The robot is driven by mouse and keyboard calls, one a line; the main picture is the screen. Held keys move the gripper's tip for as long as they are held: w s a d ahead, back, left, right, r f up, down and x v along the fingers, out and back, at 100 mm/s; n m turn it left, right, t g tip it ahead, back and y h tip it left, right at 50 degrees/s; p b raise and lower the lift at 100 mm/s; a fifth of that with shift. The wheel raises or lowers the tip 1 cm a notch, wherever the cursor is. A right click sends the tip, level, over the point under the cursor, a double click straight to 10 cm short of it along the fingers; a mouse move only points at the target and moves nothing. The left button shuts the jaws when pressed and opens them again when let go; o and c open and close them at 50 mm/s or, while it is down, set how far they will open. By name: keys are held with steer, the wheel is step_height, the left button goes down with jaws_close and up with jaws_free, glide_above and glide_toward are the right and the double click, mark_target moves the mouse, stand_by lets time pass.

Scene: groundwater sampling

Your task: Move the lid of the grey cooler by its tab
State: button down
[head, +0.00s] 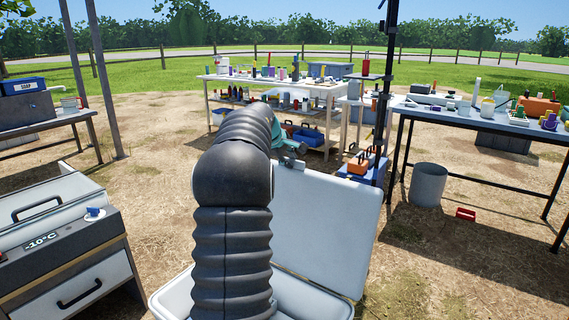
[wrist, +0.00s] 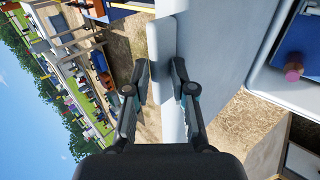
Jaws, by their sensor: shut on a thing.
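The grey cooler (head: 178,293) stands at the bottom centre of the head view, partly hidden behind my arm. Its pale lid (head: 325,225) is raised, standing nearly upright and leaning back a little. In the wrist view the lid (wrist: 220,45) is a broad pale panel, with the tab (wrist: 160,45) at its edge. My gripper (wrist: 160,68) has one finger on each side of the tab and is shut on it. In the head view my gripper (head: 291,154) shows at the lid's top edge, mostly behind my arm. The cooler's rim (wrist: 283,95) shows at right in the wrist view.
A pink-capped item (wrist: 293,73) sits in the cooler against blue. A freezer box (head: 75,262) reading -10°C stands at left. Tables with bottles stand behind (head: 325,92) and right (head: 470,112).

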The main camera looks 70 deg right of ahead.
steer(key=shift+s+d+f+y, duration=0.15)
steer(key=shift+d+f+y, duration=0.25)
steer(key=shift+d+f, duration=0.4)
steer(key=shift+d+r, duration=0.1)
steer(key=c, duration=1.2)
jaws_free()
steer(key=shift+o, duration=0.2)
steer(key=shift+d+r, duration=0.1)
steer(key=shift+r, duration=0.15)
steer(key=v, duration=1.2)
steer(key=shift+m, duration=0.3)
